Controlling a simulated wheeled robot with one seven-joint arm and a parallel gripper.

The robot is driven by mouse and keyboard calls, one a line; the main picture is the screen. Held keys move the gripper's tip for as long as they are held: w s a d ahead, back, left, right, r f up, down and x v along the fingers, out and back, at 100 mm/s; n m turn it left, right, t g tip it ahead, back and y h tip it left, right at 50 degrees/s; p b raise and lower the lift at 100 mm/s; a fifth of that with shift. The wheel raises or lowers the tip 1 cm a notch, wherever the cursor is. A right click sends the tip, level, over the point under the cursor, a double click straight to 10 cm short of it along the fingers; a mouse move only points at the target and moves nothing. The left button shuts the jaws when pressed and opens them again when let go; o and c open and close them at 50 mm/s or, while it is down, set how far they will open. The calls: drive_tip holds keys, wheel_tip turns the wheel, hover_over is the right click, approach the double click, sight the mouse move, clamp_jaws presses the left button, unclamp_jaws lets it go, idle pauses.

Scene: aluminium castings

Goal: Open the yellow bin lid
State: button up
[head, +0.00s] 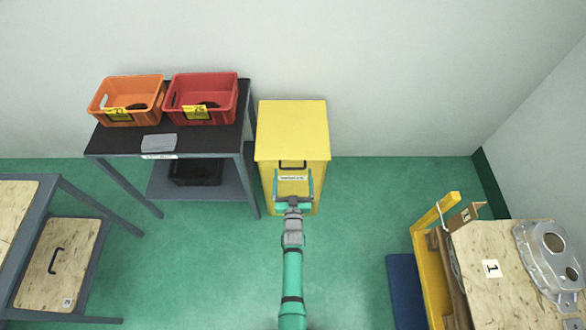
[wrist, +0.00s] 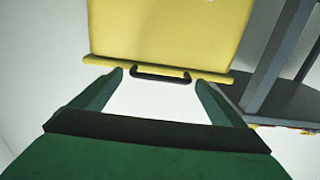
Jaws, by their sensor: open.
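The yellow bin (head: 265,182) stands against the back wall, and its yellow lid (head: 292,130) lies flat and shut on top. A black handle (head: 293,162) sits at the lid's front edge; in the wrist view the handle (wrist: 160,77) shows at the lid's edge, between and beyond the fingertips. My gripper (head: 293,172) is in front of the bin, just below the handle in the head view. Its two green fingers are spread wide in the wrist view (wrist: 159,80), with nothing between them. I cannot tell the exact gap to the handle.
Left of the bin is a dark-topped table (head: 200,140) with an orange crate (head: 127,97), a red crate (head: 202,98) and a grey plate (head: 159,143). A wooden crate (head: 490,268) with a metal casting (head: 553,262) stands at the right. Green floor is clear around my arm.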

sight(293, 168)
drive_tip(key=shift+w, duration=1.75)
